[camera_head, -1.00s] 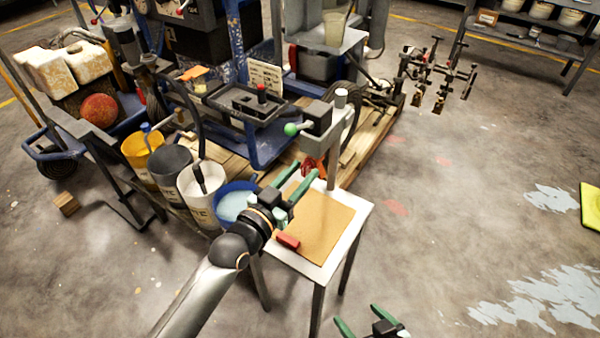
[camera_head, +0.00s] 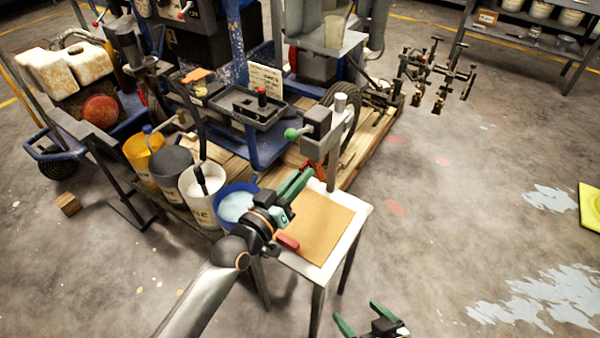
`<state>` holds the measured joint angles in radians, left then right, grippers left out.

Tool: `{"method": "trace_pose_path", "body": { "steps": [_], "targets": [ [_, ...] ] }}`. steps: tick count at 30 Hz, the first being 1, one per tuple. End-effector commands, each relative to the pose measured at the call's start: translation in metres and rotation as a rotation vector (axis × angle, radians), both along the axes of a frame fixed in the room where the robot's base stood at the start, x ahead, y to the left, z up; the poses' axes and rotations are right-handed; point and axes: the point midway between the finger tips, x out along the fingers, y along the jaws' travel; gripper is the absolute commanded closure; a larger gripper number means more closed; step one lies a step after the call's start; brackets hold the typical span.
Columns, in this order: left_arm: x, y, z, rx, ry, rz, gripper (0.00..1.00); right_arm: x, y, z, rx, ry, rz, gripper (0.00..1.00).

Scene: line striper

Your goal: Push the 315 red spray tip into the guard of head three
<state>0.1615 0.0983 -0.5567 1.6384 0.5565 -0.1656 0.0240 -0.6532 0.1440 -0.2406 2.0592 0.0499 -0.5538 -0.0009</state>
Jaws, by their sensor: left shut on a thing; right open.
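My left gripper (camera_head: 308,175) is shut at the back edge of the small table, by the foot of the grey post. A small red piece (camera_head: 319,171) shows at its fingertips; it looks like the red spray tip, but the fingers hide most of it. I cannot read a number on it. My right gripper (camera_head: 358,326) is open and empty at the bottom edge, low and right of the table. Several dark spray heads (camera_head: 438,78) hang on a frame at the upper right. I cannot tell which is head three, and their guards are too small to make out.
The small table (camera_head: 362,208) carries a brown mat (camera_head: 318,225); a red block (camera_head: 288,242) is at its near left edge. The grey post with a green-knobbed lever (camera_head: 292,134) rises behind. Buckets, including a blue one (camera_head: 224,190), stand left. Floor at right is mostly clear.

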Motion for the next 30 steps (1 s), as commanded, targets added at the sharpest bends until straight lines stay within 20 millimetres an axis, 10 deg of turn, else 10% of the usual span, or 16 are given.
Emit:
{"method": "trace_pose_path", "body": {
  "steps": [17,30],
  "targets": [
    [0.0006,-0.0002,0.0009,-0.361,0.261,0.001,1.0,-0.0015,-0.0021,0.0049,-0.008,0.006,0.005,0.03],
    [0.0011,-0.0007,0.001,-0.972,0.704,0.001,1.0,-0.0012,-0.0021,0.0125,-0.008,0.005,0.004,0.03]
  ]
}}
